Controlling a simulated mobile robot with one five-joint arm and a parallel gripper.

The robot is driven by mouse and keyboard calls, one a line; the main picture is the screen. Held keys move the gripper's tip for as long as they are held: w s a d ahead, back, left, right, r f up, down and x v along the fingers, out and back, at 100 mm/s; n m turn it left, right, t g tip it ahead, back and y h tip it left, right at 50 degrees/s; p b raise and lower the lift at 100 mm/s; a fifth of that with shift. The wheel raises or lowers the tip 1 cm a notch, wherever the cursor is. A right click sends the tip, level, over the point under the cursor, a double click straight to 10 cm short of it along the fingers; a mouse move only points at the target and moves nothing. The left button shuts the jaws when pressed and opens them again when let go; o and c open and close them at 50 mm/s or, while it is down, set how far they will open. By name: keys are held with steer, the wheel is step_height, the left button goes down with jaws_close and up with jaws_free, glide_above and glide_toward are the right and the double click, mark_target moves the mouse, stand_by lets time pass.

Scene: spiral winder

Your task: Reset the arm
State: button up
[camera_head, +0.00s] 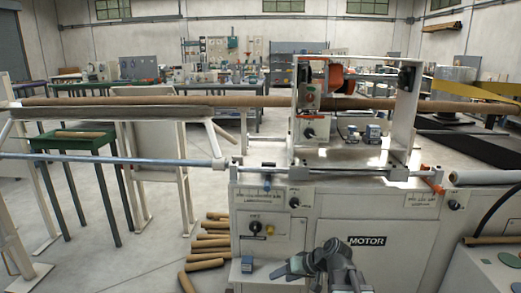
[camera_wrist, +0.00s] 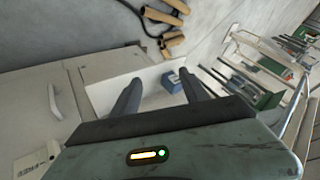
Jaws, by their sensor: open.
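My gripper (camera_head: 318,262) shows at the bottom of the head view, in front of the white cabinet of the spiral winder (camera_head: 370,212), near the MOTOR label. In the wrist view my gripper (camera_wrist: 158,88) has its two dark fingers spread apart, with nothing held between them. Beyond the fingers lies a pale recess or ledge of the cabinet. A small blue box (camera_wrist: 173,82) sits there, near the right finger and apart from it. A small blue box also shows left of my gripper in the head view (camera_head: 247,264).
Several brown cardboard tubes (camera_head: 208,252) lie on the floor left of the machine. A long brown tube (camera_head: 120,100) runs across above it. A steel rod (camera_head: 110,158) extends left at mid height. A green table (camera_head: 75,141) stands at the left.

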steer(key=s+f+g+h, duration=0.2)
steer(key=s+f+h, duration=0.15)
steer(key=s, duration=0.25)
steer(key=s+d+f+m+g+h, duration=0.25)
steer(key=s+d+h, duration=0.2)
steer(key=d, duration=0.45)
step_height(320, 180, up, 35)
steer(key=p, duration=3.5)
steer(key=shift+s+r+y, duration=0.2)
steer(key=shift+s+y, duration=0.05)
steer(key=shift+y, duration=0.15)
steer(key=shift+a, duration=0.1)
